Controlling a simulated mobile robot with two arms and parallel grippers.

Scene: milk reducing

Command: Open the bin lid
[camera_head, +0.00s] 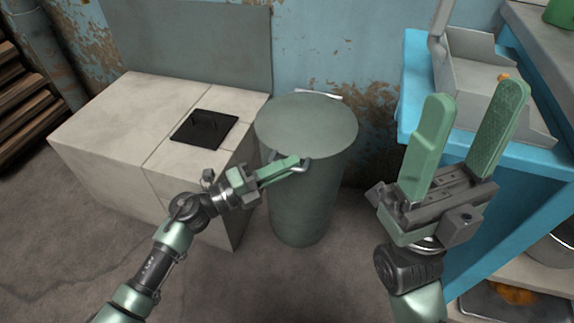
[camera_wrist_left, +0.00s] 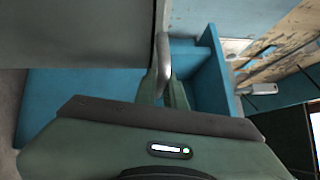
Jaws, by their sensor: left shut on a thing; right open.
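The bin (camera_head: 305,205) is a grey-green cylinder standing on the floor in the middle of the head view. Its round flat lid (camera_head: 306,122) lies on top and looks closed. A metal handle (camera_head: 296,164) sticks out at the lid's front edge. My left gripper (camera_head: 293,163) is shut on this handle. In the left wrist view the handle (camera_wrist_left: 162,55) shows as a metal bar between the fingertips. My right gripper (camera_head: 471,125) is open and empty, raised to the right of the bin, in front of the blue table.
A tiled block (camera_head: 110,125) with a black square plate (camera_head: 205,129) stands left of the bin. A blue table (camera_head: 411,75) with a grey metal tray (camera_head: 475,70) stands at the right. Stacked wood (camera_head: 15,115) lies far left. The floor before the bin is clear.

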